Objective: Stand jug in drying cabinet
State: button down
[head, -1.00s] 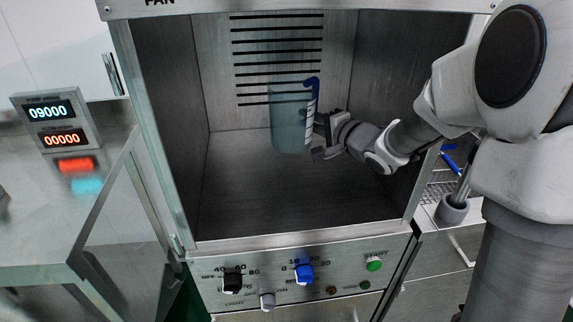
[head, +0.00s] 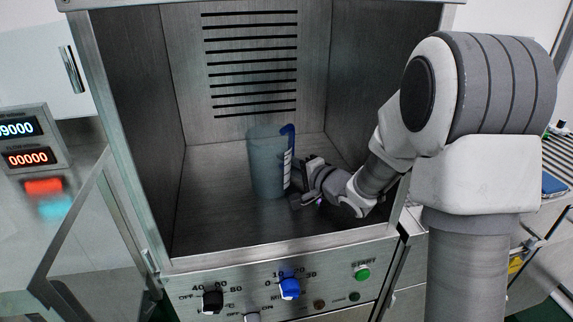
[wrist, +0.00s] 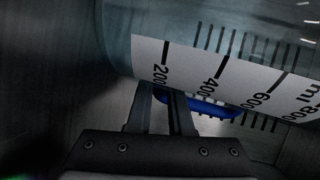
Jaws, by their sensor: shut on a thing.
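The jug (head: 267,165) is a tall translucent blue-grey vessel with a blue handle and a white scale strip. In the head view it is upright inside the drying cabinet (head: 225,222), near the middle of its floor. Its base appears at or very close to the floor; I cannot tell whether it touches. My gripper (head: 298,190) is at the jug's right side, shut on the handle. In the wrist view the jug (wrist: 215,60) fills the top, with the scale strip readable, and the gripper fingers (wrist: 175,105) reach to the blue handle, which is partly hidden.
The cabinet's side walls and slotted back wall (head: 250,60) surround the jug, with free floor to its left. A front panel with knobs (head: 289,288) lies below the opening. A bench with a digital display (head: 30,143) stands at the left.

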jog(key=shift+f, duration=0.15)
jog(key=c, duration=1.1)
grip_release()
jog(key=shift+s+d+r, duration=0.15)
jog(key=shift+s+r, duration=0.05)
jog(key=shift+r, duration=0.05)
jog(key=p+v, duration=0.2)
jog(key=v, duration=0.9)
jog(key=shift+s+d+p, duration=0.15)
jog(key=shift+s+p, duration=0.05)
jog(key=shift+p, duration=0.2)
jog(key=shift+s, duration=0.1)
